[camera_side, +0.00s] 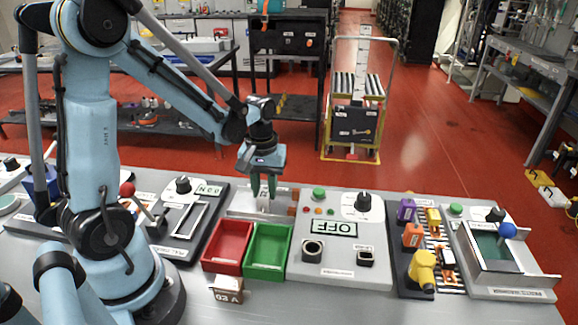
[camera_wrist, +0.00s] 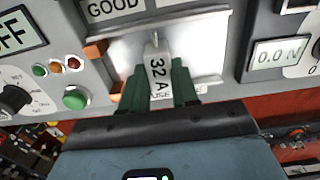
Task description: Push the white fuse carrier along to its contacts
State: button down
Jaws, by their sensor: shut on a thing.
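The white fuse carrier (camera_wrist: 157,68), marked "32 A", stands on a pale metal plate (camera_wrist: 208,52) in the wrist view. My gripper (camera_wrist: 156,84) has its two green fingers shut on it, one on each side. In the side view my gripper (camera_side: 264,186) points down at the plate behind the green bin, and the carrier (camera_side: 263,203) shows small and pale below the fingers. Two orange-copper blocks, which look like the contacts (camera_wrist: 96,50), sit at the plate's left edge in the wrist view. The lower one is partly hidden near the left finger. A gap shows between carrier and upper block.
A red bin (camera_side: 228,246) and a green bin (camera_side: 267,251) stand in front of the plate. A grey panel with an "OFF" display (camera_side: 334,229) and a green button (camera_side: 319,193) lies to the right. A panel with a lever stands left.

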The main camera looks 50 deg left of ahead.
jog(key=shift+w+d, duration=0.4)
jog(key=shift+w, duration=0.05)
jog(key=shift+w+d, duration=0.25)
jog(key=shift+w+d, duration=0.2)
jog(key=shift+d, duration=0.05)
jog(key=shift+w+d, duration=0.25)
jog(key=shift+w+d, duration=0.2)
jog(key=shift+w, duration=0.05)
jog(key=shift+w+d, duration=0.25)
jog(key=shift+w+d, duration=0.2)
jog(key=shift+d, duration=0.05)
jog(key=shift+w+d, duration=0.25)
